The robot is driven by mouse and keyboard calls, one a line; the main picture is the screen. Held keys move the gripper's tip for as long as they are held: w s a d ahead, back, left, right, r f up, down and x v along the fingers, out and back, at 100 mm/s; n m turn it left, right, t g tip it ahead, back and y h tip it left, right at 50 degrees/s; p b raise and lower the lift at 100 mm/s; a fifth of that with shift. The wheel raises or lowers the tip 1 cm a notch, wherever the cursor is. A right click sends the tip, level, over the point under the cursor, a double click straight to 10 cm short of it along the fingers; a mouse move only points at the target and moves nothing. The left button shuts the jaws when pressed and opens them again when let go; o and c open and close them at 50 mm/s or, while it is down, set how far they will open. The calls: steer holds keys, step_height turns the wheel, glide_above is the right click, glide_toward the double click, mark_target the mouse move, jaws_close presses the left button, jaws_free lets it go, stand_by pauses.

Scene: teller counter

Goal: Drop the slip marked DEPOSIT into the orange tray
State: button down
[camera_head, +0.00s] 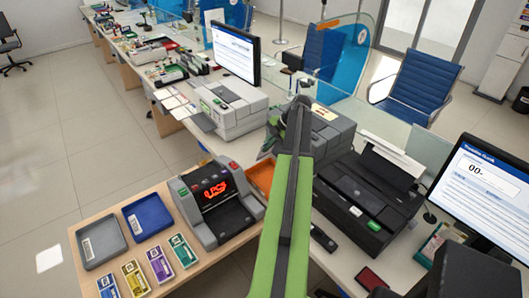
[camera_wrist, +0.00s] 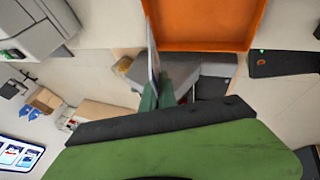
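The orange tray (camera_head: 262,176) lies on the counter right of the bill counter, partly hidden behind my green arm in the head view. In the wrist view the orange tray (camera_wrist: 205,46) fills the top middle and its visible floor is empty. My gripper (camera_wrist: 157,92) has dark green fingers closed around a thin pale slip (camera_wrist: 153,55), seen almost edge-on. The slip stands out past the fingertips, close to the tray's left edge in that view. Its marking cannot be read, and I cannot tell its height above the tray. The fingertips are mostly hidden in the head view.
A grey bill counter (camera_head: 215,204) with a red display stands left of the orange tray. A dark grey tray (camera_head: 100,241) and a blue tray (camera_head: 146,217) lie further left, with several banknote bundles in front. A black printer (camera_head: 368,200) stands right of my arm.

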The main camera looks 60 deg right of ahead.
step_height(320, 180, down, 10)
steer(key=b, duration=0.9)
steer(key=shift+r, duration=0.2)
steer(key=c, duration=2.1)
jaws_free()
steer(key=shift+c, duration=0.2)
steer(key=o, duration=0.5)
steer(key=shift+o, duration=0.2)
steer(key=shift+s, duration=0.1)
steer(key=shift+r, duration=0.15)
step_height(320, 180, up, 7)
steer(key=p, duration=0.6)
